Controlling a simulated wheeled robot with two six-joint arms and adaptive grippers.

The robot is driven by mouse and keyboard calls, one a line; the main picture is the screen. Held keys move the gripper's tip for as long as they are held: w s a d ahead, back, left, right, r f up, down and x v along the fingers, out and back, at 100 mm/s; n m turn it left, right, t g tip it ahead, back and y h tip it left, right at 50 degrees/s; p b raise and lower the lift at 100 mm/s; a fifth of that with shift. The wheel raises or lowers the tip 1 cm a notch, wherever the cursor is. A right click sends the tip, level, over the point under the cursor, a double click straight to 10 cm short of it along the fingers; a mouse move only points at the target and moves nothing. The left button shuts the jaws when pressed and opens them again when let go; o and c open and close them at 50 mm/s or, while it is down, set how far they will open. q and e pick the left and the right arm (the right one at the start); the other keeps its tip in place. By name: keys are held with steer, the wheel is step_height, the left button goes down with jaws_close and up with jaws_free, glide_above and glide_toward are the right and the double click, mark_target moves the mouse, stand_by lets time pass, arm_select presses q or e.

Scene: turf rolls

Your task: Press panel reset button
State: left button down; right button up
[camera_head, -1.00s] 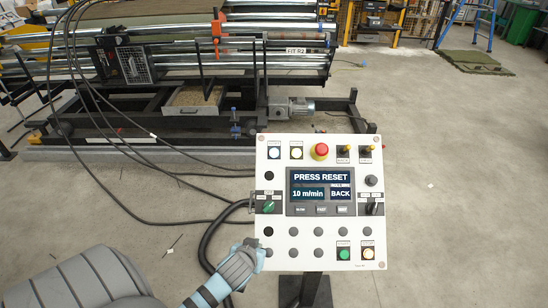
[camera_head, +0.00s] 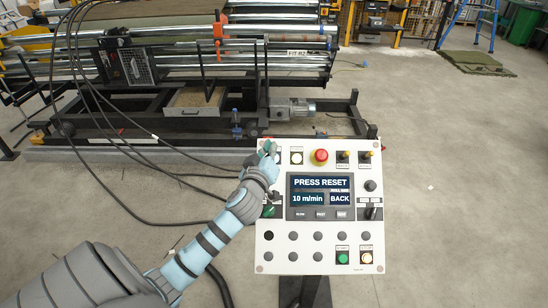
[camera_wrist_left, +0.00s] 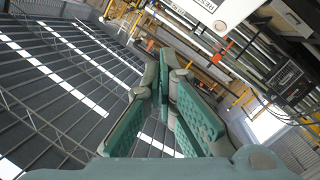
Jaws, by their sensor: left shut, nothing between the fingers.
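The white control panel (camera_head: 270,250) stands upright on a dark post, and its screen (camera_head: 320,190) reads "PRESS RESET", "10 m/min" and "BACK". My left gripper (camera_head: 268,148) is shut and empty at the panel's upper left corner. It covers the leftmost top-row button, and I cannot tell whether it touches it. A white button (camera_head: 296,158) and a red emergency stop (camera_head: 320,157) sit to its right. In the left wrist view, the shut fingers (camera_wrist_left: 162,62) point toward the panel's edge (camera_wrist_left: 228,12), where part of a "RESET" label shows. My right gripper is out of view.
A roller machine (camera_head: 200,90) with black cables (camera_head: 120,140) stands behind the panel.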

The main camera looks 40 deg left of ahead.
arm_select(q)
steer(key=w+a+f+b, duration=0.1)
steer(key=f+b, duration=0.1)
steer(key=w+a+f+b, duration=0.1)
steer(key=w+f+b, duration=0.1)
steer(key=b, duration=0.1)
steer(key=w+a+f+b, duration=0.1)
steer(key=f+b, duration=0.1)
steer(key=f, duration=0.1)
steer(key=shift+w+a+b, duration=0.2)
steer(key=shift+b, duration=0.1)
steer(key=shift+r, duration=0.1)
stand_by(1.2)
steer(key=shift+w+a+f+b, duration=0.15)
steer(key=shift+w+f+b, duration=0.1)
steer(key=shift+f+b, duration=0.15)
